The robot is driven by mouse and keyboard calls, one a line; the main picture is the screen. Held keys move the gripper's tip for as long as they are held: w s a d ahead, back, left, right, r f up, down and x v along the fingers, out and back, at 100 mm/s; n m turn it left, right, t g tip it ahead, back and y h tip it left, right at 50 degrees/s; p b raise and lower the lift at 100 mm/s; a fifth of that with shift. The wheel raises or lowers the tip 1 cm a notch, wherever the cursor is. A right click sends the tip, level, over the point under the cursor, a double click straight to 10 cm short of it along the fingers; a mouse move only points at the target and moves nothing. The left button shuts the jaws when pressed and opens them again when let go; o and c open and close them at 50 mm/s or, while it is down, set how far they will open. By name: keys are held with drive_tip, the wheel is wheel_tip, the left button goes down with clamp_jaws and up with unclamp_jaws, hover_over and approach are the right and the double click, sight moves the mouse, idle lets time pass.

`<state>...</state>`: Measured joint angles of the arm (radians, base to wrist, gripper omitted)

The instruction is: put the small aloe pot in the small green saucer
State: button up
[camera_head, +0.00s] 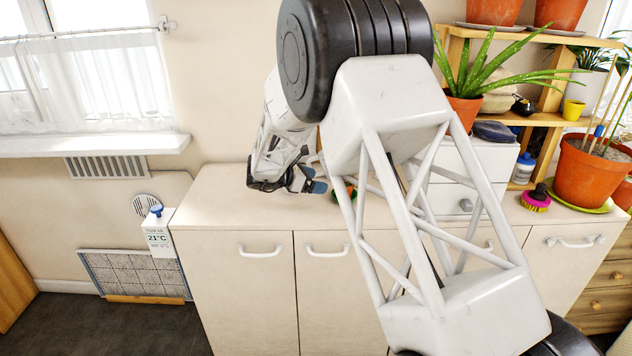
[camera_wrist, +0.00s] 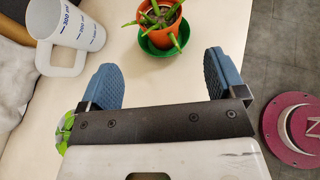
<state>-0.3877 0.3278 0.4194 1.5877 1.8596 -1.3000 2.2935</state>
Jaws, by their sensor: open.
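The small aloe pot (camera_wrist: 158,37) is orange, with green leaves, near the top of the wrist view. It appears to sit in the small green saucer (camera_wrist: 147,45), whose rim shows to its left and below. Whether the base rests flat is hidden. My gripper (camera_wrist: 163,80) is open, with its two blue fingers apart and nothing between them; the pot is beyond the fingertips. In the head view my gripper (camera_head: 310,186) is low over the cabinet top. A bit of green and orange shows just right of it, mostly hidden behind my arm.
Green leaves (camera_wrist: 63,133) show beside my gripper's lower left. The cabinet top (camera_head: 215,195) is clear at left. A larger aloe (camera_head: 490,72) and other pots stand at right, with a pink brush (camera_head: 536,198).

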drive_tip(key=shift+d+r, duration=0.1)
idle(0.5)
drive_tip(key=d+r+n+t+y, duration=0.3)
drive_tip(key=r+n+t, duration=0.2)
drive_tip(key=r+n, duration=0.3)
drive_tip(key=s+d+r+n+t+y, duration=0.3)
drive_tip(key=s+r+n+y, duration=0.6)
drive_tip(key=s+r+n, duration=0.65)
drive_tip(key=s+d+f+n+g, duration=0.3)
drive_tip(key=s+n, duration=0.5)
drive_tip(key=s, duration=0.5)
drive_tip(key=s+d+f+n+g, duration=0.3)
drive_tip(key=s+n, duration=0.6)
drive_tip(key=s, duration=0.5)
drive_tip(key=s+d+f+n+g, duration=0.3)
drive_tip(key=s+n, duration=0.5)
drive_tip(key=s, duration=0.5)
drive_tip(key=d+g, duration=0.1)
drive_tip(key=d, duration=0.1)
drive_tip(key=shift+s+d+n, duration=0.3)
drive_tip(key=shift+s+n, duration=0.05)
